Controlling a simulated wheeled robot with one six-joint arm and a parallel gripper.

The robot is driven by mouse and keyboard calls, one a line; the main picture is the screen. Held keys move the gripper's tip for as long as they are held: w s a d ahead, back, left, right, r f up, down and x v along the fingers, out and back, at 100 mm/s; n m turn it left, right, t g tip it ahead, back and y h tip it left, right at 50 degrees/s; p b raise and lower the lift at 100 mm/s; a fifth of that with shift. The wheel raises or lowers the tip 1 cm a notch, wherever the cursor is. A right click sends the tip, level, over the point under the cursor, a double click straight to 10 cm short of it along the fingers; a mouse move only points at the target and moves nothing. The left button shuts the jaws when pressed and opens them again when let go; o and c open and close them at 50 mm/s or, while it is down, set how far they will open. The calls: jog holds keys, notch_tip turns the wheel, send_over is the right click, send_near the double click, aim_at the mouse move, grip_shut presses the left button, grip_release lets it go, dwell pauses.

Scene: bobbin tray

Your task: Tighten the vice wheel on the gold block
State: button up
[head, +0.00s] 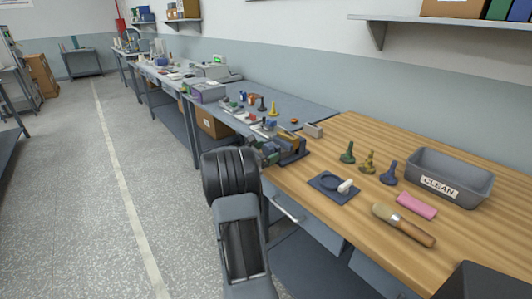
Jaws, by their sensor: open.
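The vice (292,156) is a dark, low fixture at the left front corner of the wooden bench. A small gold-coloured piece, apparently the gold block (290,141), shows at its top. The vice wheel cannot be made out at this size, and my arm stands close in front of the vice's left side. My grey and black arm rises from the bottom of the head view to just left of the vice.
The wooden bench (338,143) holds a dark pad with a white piece (345,186), green, gold and blue pawn-like pieces, a pink block (416,206), a brush (403,225) and a grey CLEAN bin (447,178). Grey benches continue behind. The floor at left is clear.

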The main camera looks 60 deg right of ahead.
jog(key=shift+c, duration=0.4)
jog(key=c, duration=0.8)
jog(key=shift+f+m+b, duration=0.3)
jog(key=shift+m+b, duration=0.2)
jog(key=shift+b, duration=0.5)
jog(key=shift+c, duration=0.2)
jog(key=shift+f+m+b, duration=0.1)
jog(key=shift+m+b, duration=0.4)
jog(key=shift+b, duration=0.45)
jog(key=m+b, duration=0.2)
jog(key=b, duration=0.1)
jog(key=shift+m, duration=0.3)
jog(key=shift+r+p, duration=0.35)
jog(key=shift+r, duration=0.1)
jog(key=o, duration=0.9)
